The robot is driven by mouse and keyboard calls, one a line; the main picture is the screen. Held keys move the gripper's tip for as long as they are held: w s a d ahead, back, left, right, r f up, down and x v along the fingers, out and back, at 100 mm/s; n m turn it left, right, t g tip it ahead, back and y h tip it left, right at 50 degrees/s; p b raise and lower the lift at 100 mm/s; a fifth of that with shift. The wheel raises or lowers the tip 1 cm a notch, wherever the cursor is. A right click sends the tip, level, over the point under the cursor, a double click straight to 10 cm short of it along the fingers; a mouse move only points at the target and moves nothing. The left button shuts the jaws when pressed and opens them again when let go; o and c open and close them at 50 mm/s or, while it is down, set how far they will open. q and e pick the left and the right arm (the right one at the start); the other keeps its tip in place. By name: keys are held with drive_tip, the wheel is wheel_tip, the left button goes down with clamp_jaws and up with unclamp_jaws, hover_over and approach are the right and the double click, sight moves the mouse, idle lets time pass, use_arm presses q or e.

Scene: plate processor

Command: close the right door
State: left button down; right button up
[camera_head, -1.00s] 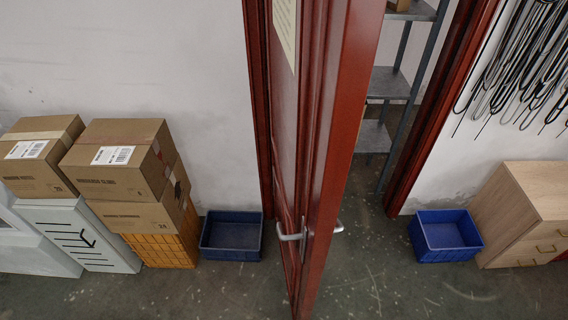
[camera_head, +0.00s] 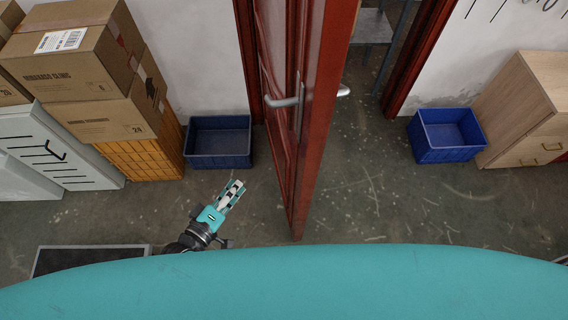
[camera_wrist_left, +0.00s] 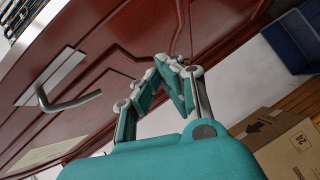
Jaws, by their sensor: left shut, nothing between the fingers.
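The red door (camera_head: 281,100) stands open, its edge toward me, in the middle of the head view. It has a silver lever handle on its left face (camera_head: 285,102) and another on its right side (camera_head: 343,91). My left gripper (camera_head: 236,187) is shut and empty, left of the door and apart from it, above the floor. In the left wrist view the gripper (camera_wrist_left: 174,62) shows in front of the red door panel (camera_wrist_left: 130,45), with the lever handle (camera_wrist_left: 68,102) to its left. My right gripper is not in view.
The doorway right of the door shows a grey shelf (camera_head: 371,27). Blue bins stand at left (camera_head: 219,142) and right (camera_head: 446,134). Stacked cardboard boxes (camera_head: 92,75), an orange crate (camera_head: 150,152) and a wooden cabinet (camera_head: 525,105) flank the doorway.

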use_arm(q)
drive_tip(key=s+d+r+n+t+h+b, duration=0.1)
drive_tip(key=s+d+r+n+h+b, duration=0.15)
drive_tip(key=r, duration=0.35)
drive_tip(key=p, duration=0.3)
approach(295, 136)
drive_tip(key=w+a, duration=0.1)
drive_tip(key=w, duration=0.2)
drive_tip(key=shift+n+t, duration=0.3)
drive_tip(key=shift+n, duration=0.05)
drive_tip(key=shift+w+d+f+p, duration=0.1)
drive_tip(key=shift+w+d+p, duration=0.15)
drive_tip(key=shift+d, duration=0.75)
drive_tip(key=shift+w+d+p, duration=0.1)
drive_tip(key=shift+w+d, duration=0.25)
drive_tip(key=shift+d, duration=0.65)
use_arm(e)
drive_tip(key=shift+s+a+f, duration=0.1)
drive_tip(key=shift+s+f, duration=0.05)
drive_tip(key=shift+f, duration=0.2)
